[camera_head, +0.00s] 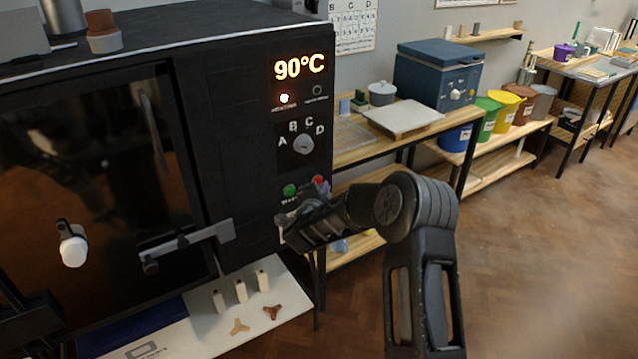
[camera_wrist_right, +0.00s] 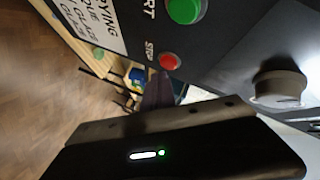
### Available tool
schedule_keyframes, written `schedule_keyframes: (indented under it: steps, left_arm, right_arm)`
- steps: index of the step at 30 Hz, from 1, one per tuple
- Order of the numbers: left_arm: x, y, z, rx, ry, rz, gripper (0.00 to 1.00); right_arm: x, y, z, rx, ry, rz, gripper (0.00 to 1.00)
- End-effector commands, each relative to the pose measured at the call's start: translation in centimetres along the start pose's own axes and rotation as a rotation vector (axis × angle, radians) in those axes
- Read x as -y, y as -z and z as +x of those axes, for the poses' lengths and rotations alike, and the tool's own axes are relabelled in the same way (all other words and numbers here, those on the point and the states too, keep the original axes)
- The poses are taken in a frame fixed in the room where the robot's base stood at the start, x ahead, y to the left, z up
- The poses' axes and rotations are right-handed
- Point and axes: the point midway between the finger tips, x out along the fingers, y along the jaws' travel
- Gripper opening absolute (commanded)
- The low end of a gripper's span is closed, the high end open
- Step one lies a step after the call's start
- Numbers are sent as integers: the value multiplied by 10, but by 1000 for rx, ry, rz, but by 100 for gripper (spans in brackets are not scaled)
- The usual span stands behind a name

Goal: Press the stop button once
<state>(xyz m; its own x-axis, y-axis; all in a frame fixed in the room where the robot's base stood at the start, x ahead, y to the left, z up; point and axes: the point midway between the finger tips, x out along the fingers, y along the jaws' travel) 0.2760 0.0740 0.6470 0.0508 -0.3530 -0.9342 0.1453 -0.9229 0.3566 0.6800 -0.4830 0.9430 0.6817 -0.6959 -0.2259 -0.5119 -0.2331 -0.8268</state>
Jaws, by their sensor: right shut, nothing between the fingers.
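The red stop button (camera_head: 318,180) is on the lower right of the black kiln's front panel, right of the green start button (camera_head: 290,190). In the right wrist view the stop button (camera_wrist_right: 170,61) shows whole beside its STOP label, with the start button (camera_wrist_right: 184,10) above it. My right gripper (camera_head: 304,204) is shut and empty, just in front of and below the stop button. In the right wrist view its dark fingertips (camera_wrist_right: 160,78) end close to the stop button; I cannot tell whether they touch it.
The kiln (camera_head: 240,130) shows 90°C on its display (camera_head: 299,67), with a lit lamp and a dial (camera_head: 303,144) lettered A to D. A door handle bar (camera_head: 190,243) is left of my gripper. A wooden bench (camera_head: 360,150) stands right of the kiln. Floor is open at right.

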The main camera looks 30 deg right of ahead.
Motion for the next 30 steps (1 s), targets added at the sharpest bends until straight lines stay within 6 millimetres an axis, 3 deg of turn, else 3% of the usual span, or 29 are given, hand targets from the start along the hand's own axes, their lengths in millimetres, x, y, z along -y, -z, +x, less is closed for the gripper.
schedule_keyframes:
  steps: [30]
  left_arm:
    - [2,0,6,0,0,0,36]
  right_arm:
    - [4,-5,7,0,0,0,0]
